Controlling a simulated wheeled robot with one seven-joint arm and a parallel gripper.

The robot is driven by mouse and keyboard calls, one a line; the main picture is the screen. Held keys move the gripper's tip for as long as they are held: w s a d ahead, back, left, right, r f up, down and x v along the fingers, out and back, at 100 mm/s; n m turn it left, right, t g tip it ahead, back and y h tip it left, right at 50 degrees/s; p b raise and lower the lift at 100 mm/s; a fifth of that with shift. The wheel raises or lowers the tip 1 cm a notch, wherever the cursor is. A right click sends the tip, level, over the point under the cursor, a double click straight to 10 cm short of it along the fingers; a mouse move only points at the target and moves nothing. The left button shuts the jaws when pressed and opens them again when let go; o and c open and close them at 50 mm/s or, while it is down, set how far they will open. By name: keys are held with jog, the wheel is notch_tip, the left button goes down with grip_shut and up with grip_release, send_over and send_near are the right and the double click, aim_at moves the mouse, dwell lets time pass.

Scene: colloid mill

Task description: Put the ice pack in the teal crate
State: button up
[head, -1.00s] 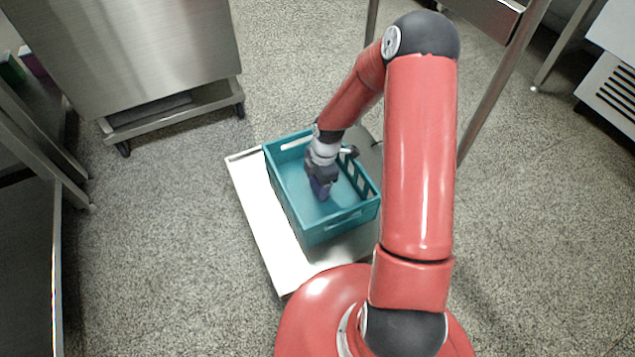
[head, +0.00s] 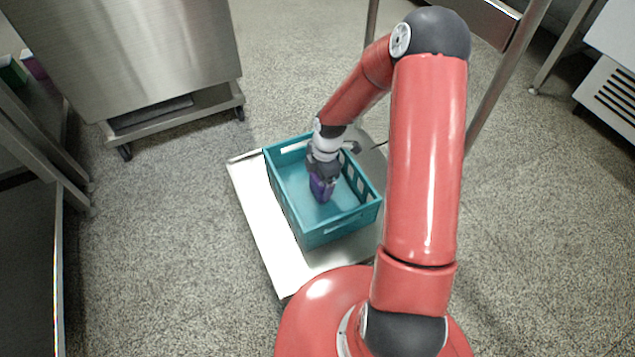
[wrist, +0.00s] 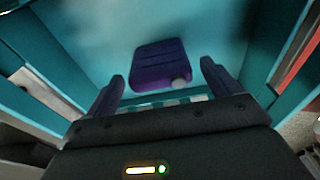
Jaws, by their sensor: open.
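The purple ice pack (head: 322,189) is inside the teal crate (head: 330,229), just below my gripper (head: 321,177). In the wrist view the ice pack (wrist: 160,63) shows between and just past the fingertips of my gripper (wrist: 162,78), with a gap on each side. The jaws are open. The crate's pale teal floor (wrist: 100,25) lies beyond the pack. I cannot tell if the pack touches the floor. My gripper is down between the crate's walls.
The crate stands on a pale platform (head: 262,224) on the speckled floor. A steel cabinet on casters (head: 140,55) stands at the upper left. A steel table leg (head: 505,75) rises at the right. The floor at left is clear.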

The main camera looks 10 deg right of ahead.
jog(key=s+d+r+m+t+h+p, duration=0.1)
jog(key=s+r+m, duration=0.1)
jog(key=r, duration=0.8)
jog(key=s+d+r+m+h+p, duration=0.1)
jog(key=s+r+m, duration=0.15)
jog(key=r, duration=0.75)
jog(key=s+a+r+m+t, duration=0.1)
jog(key=s+r+m+t, duration=0.4)
jog(key=s+r+m, duration=1)
jog(key=s+r, duration=0.1)
jog(key=s, duration=0.2)
jog(key=shift+a+m, duration=0.2)
jog(key=shift+m, duration=0.15)
jog(key=shift+s, duration=0.1)
